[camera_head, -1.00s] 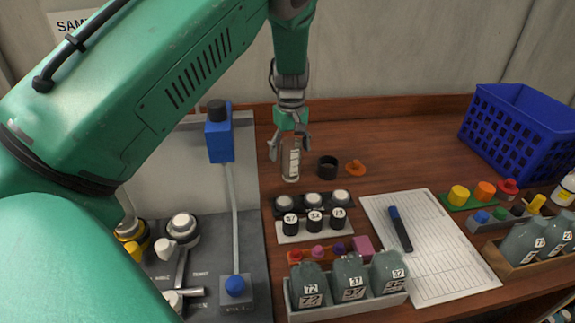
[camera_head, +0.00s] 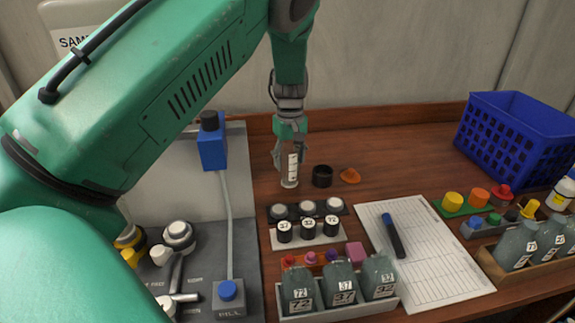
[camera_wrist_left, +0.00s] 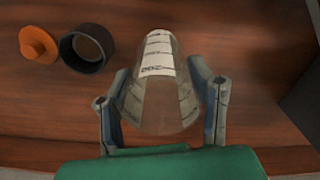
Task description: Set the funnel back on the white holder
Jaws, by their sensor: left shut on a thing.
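My left gripper (camera_head: 290,158) is shut on a clear vial (camera_head: 290,172) with a white printed label, left of a black open cup (camera_head: 322,176). The left wrist view shows the vial (camera_wrist_left: 163,85) between both fingers of the gripper (camera_wrist_left: 162,92). I cannot tell whether its base touches the table. A small orange piece, perhaps the funnel (camera_head: 350,176), lies right of the cup; it also shows in the left wrist view (camera_wrist_left: 38,45). A pale rack (camera_head: 272,239) holds black vials in front; I cannot tell whether it is the white holder. My right gripper is out of view.
A grey panel with a blue post (camera_head: 212,145) stands left. Grey bottles sit in a front tray (camera_head: 338,307). A paper sheet with a marker (camera_head: 392,234), coloured caps, a bottle crate and a blue basket (camera_head: 515,145) are right. Table behind the cup is clear.

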